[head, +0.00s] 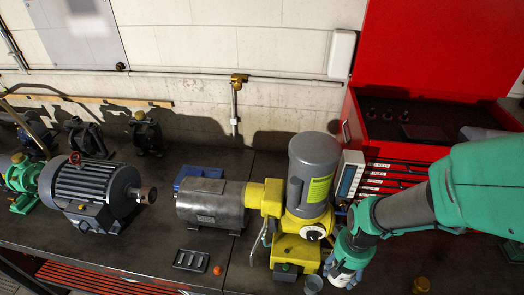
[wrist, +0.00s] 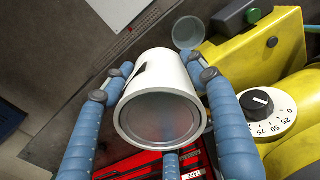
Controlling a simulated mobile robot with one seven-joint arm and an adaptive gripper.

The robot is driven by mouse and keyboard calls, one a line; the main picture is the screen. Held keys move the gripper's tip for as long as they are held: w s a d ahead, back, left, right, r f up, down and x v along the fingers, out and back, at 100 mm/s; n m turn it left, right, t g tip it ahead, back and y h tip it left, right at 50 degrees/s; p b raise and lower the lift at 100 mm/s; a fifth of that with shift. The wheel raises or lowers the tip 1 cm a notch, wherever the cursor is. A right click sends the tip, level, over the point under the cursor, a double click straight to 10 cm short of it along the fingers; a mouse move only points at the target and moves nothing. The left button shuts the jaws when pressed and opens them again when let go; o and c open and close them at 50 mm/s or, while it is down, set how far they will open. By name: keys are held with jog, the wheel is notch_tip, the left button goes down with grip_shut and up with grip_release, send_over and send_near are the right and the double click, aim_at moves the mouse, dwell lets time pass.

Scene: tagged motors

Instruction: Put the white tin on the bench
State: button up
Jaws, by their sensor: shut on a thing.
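The white tin (wrist: 150,85) is a short cylinder with a grey metal end facing the wrist camera and a dark mark on its side. My gripper (wrist: 160,64) has its blue fingers closed around the tin, one on each side and one below in the picture. In the head view my gripper (head: 342,270) points down near the bench's front, right of the yellow machine, and the white tin (head: 339,281) shows only in part between the fingers. The bench (head: 150,232) has a dark grey top. The tin's height above it is unclear.
A yellow machine with a grey motor (head: 314,165) stands close left of my gripper. A small clear cup (head: 312,284) is beside the tin. A black tray (head: 190,260) and orange knob (head: 217,270) lie further left. A red tool chest (head: 400,150) stands behind.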

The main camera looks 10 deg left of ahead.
jog(key=s+a+r+n+p, duration=0.1)
jog(key=s+a+n+p, duration=0.25)
jog(key=a, duration=0.95)
jog(key=s+a+n+p, duration=0.2)
jog(key=s+a+n, duration=0.2)
jog(key=a, duration=0.9)
jog(key=w+a+f+n, duration=0.1)
jog(key=a+f, duration=0.2)
jog(key=a, duration=0.8)
jog(key=w+a+f+n+b, duration=0.1)
jog(key=w+a+f, duration=0.1)
jog(key=a, duration=1)
jog(key=w+a+f+n, duration=0.1)
jog(key=a+f, duration=0.3)
jog(key=a, duration=0.8)
jog(key=shift+w+f, duration=0.35)
jog(key=shift+w, duration=0.2)
jog(key=w+a, duration=0.2)
jog(key=a, duration=0.2)
jog(key=w+a+f+p, duration=0.1)
jog(key=w+a, duration=0.2)
jog(key=a, duration=0.2)
jog(key=w+a, duration=0.3)
jog(key=a, duration=0.1)
jog(key=shift+w+a+f+p, duration=0.1)
jog(key=shift+a+f+p, duration=0.2)
jog(key=shift+a, duration=0.1)
